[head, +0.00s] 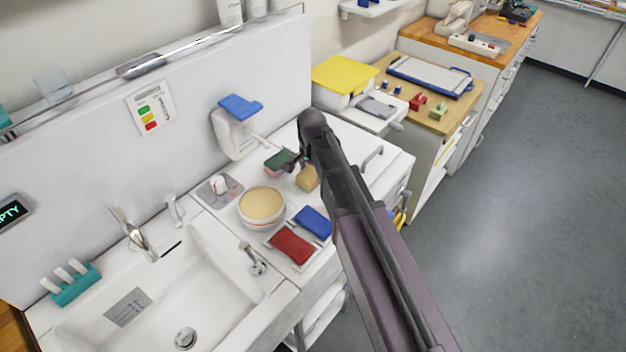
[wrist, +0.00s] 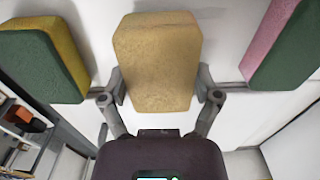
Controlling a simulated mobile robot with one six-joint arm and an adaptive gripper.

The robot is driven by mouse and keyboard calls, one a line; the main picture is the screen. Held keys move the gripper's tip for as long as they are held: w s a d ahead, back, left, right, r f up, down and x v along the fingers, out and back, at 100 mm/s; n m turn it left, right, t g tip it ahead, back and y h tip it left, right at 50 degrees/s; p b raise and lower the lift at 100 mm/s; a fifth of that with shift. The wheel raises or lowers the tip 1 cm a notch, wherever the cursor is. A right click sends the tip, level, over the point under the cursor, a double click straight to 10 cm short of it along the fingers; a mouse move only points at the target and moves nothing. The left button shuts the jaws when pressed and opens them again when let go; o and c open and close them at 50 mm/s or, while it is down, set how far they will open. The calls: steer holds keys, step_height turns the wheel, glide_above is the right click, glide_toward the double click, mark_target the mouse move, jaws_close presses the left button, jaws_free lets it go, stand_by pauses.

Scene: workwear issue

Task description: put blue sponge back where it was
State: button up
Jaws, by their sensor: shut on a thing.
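My gripper (head: 298,164) is at the white counter right of the sink. In the wrist view its two fingers (wrist: 161,92) are shut on the sides of a tan sponge (wrist: 157,55). The tan sponge also shows in the head view (head: 307,179), partly behind my arm. A green and pink sponge (head: 280,161) lies beside it; it shows at the right of the wrist view (wrist: 290,50). A green and yellow sponge (wrist: 42,58) is at the left of the wrist view. No blue face shows on any sponge; the held one's far side is hidden.
A blue flat pad (head: 314,222) and a red one (head: 292,246) lie in front of a round tan-topped tub (head: 262,205). A dispenser with a blue lever (head: 240,107) is on the wall behind. The sink (head: 190,280) is at the left.

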mark_target(312, 172)
steer(key=shift+f+b, duration=0.3)
steer(key=shift+f, duration=0.25)
steer(key=shift+f, duration=0.15)
steer(key=o, duration=0.8)
step_height(312, 172, up, 12)
steer(key=p, duration=1.2)
steer(key=shift+r, duration=0.2)
stand_by(0.5)
steer(key=s+d+n, duration=0.2)
steer(key=s+d, duration=0.2)
steer(key=d, duration=0.2)
steer(key=s+d+n, duration=0.3)
steer(key=s+d, duration=0.1)
steer(key=d, duration=0.3)
steer(key=s+d+n, duration=0.2)
steer(key=s+d, duration=0.3)
steer(key=d, duration=0.2)
steer(key=shift+s+n, duration=0.1)
steer(key=shift+n, duration=0.2)
